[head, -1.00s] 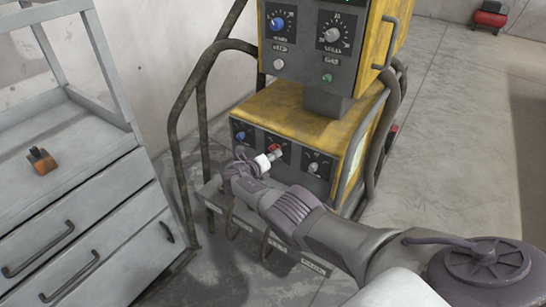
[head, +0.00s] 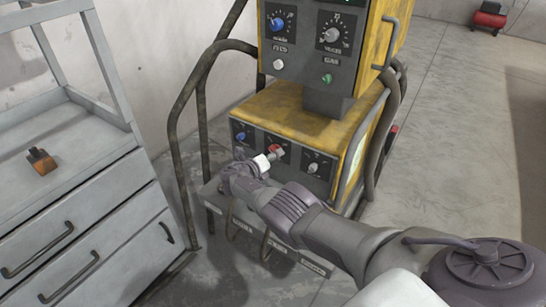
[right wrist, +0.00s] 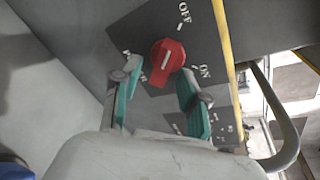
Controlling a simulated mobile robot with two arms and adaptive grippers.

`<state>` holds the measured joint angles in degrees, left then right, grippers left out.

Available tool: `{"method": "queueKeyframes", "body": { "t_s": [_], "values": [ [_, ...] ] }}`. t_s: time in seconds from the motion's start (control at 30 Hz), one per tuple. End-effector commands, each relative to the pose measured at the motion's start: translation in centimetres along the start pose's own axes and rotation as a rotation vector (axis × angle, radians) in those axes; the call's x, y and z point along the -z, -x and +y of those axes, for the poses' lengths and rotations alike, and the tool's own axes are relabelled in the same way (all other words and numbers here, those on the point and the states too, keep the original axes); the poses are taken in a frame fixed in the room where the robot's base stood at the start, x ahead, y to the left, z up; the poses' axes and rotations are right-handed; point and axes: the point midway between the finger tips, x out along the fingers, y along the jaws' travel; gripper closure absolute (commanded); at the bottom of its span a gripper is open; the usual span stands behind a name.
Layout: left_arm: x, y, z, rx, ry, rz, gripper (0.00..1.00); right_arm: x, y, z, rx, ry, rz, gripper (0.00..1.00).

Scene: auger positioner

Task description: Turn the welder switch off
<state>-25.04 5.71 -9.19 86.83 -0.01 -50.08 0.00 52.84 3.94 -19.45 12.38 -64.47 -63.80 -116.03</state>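The welder switch is a red rotary knob (right wrist: 167,60) on a dark plate, with OFF printed above it and ON to its right in the right wrist view. A white line marks the knob; I cannot tell surely which label it points to. In the head view the knob (head: 277,149) sits on the lower yellow welder unit, partly hidden by my gripper. My right gripper (right wrist: 161,78) is open, with its teal-padded fingers apart on either side of the knob's lower part. Contact is not clear. It also shows at the panel in the head view (head: 265,162). My left gripper is not in view.
A blue knob (head: 239,135) and a grey knob (head: 313,167) flank the switch. The yellow upper unit (head: 376,40) overhangs it, and dark frame tubes (head: 179,130) stand at the sides. A grey drawer cabinet (head: 85,240) is at left.

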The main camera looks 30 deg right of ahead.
Motion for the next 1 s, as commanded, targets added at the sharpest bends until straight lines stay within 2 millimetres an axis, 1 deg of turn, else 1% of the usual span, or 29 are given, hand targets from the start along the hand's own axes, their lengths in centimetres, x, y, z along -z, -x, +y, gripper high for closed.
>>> {"method": "queueKeyframes", "body": {
  "t_s": [0.27, 0.57, 0.73, 0.9, 1.0],
  "values": [
    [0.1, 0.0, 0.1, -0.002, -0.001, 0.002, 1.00, -0.1, 0.3, 0.1, 0.000, -0.003, -0.002, 0.57],
    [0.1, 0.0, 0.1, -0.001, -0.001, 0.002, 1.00, 0.0, 2.4, 0.0, -0.001, -0.004, -0.002, 0.57],
    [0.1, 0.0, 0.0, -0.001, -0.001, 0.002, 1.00, 0.0, 5.0, 0.0, -0.003, -0.004, -0.003, 0.57],
    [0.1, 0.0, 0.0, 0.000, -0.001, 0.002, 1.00, 0.0, 8.5, 0.1, -0.004, -0.002, -0.002, 0.57],
    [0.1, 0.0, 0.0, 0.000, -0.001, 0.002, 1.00, 0.1, 10.2, 0.1, -0.003, -0.001, -0.001, 0.57]
  ]
}}
